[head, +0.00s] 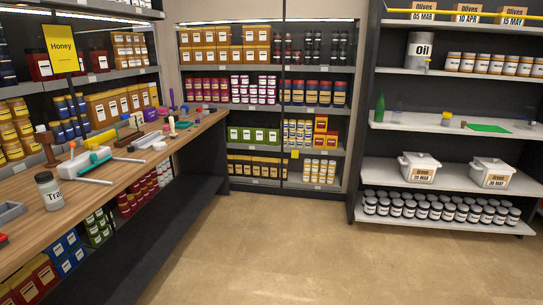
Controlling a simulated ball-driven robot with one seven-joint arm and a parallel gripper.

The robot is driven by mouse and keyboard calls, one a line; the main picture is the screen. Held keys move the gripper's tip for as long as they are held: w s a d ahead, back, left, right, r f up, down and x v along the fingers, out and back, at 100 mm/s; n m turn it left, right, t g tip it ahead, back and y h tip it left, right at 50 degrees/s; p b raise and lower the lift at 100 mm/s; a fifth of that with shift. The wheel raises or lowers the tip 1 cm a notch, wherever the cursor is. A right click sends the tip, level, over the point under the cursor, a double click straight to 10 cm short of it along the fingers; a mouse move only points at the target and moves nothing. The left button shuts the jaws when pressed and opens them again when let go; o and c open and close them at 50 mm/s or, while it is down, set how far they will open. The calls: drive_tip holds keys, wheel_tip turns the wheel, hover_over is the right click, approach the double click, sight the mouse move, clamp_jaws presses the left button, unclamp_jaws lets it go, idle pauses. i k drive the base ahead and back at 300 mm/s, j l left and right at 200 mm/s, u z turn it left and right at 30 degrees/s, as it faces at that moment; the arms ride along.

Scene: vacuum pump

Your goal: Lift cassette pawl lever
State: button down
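I cannot pick out a cassette or a pawl lever for certain; the things on the wooden counter (125,165) at the left are small in the head view. A white block-like device (74,165) lies on the near part of the counter, with a teal bar (96,158) and grey rods around it. Farther along are a pale device (146,141) and a cluster of small coloured parts. My gripper is not in view.
A labelled jar (50,193), a brown wooden tool (47,148) and a grey tray (10,211) stand on the counter. Stocked shelves line the back wall. A white shelf rack (455,186) with pots and jars stands at the right. The floor (290,250) between is clear.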

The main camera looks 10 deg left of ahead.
sight(72, 145)
drive_tip(key=i+l, duration=0.1)
drive_tip(key=i, duration=1.75)
drive_tip(key=i+j+u, duration=0.15)
drive_tip(key=i+u, duration=0.75)
drive_tip(key=i+l+u, duration=0.25)
drive_tip(key=i+u, duration=0.6)
drive_tip(key=i, duration=0.4)
